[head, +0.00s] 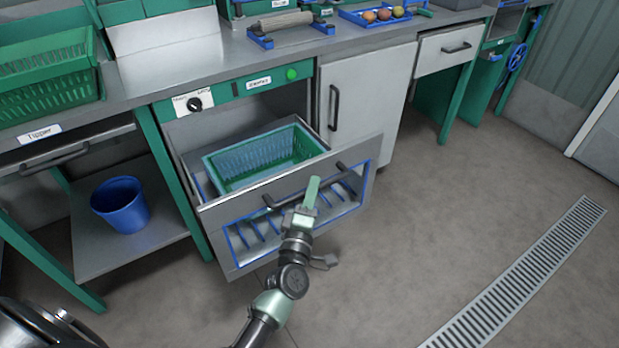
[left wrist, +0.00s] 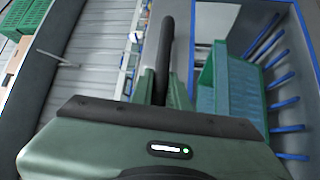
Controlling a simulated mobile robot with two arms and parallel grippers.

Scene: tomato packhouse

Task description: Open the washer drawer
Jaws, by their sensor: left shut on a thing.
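The washer drawer (head: 222,214) under the green control panel is pulled out, and its front stands well clear of the cabinet. Its front has a dark bar handle (head: 340,176) and a blue-framed slotted window. A green basket (head: 222,165) sits inside the drawer. My left gripper (head: 311,192) is shut on the handle near its middle. In the left wrist view the dark handle (left wrist: 167,40) runs up from between the fingers (left wrist: 163,88), and the green basket (left wrist: 228,88) shows to the right. My right gripper is not in view.
A knob (head: 194,104) and a green button (head: 291,73) are on the panel above. A blue bucket (head: 121,204) stands on a low shelf at left. A closed white cabinet door (head: 365,95) is to the right. The floor with a drain grate (head: 525,280) is clear.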

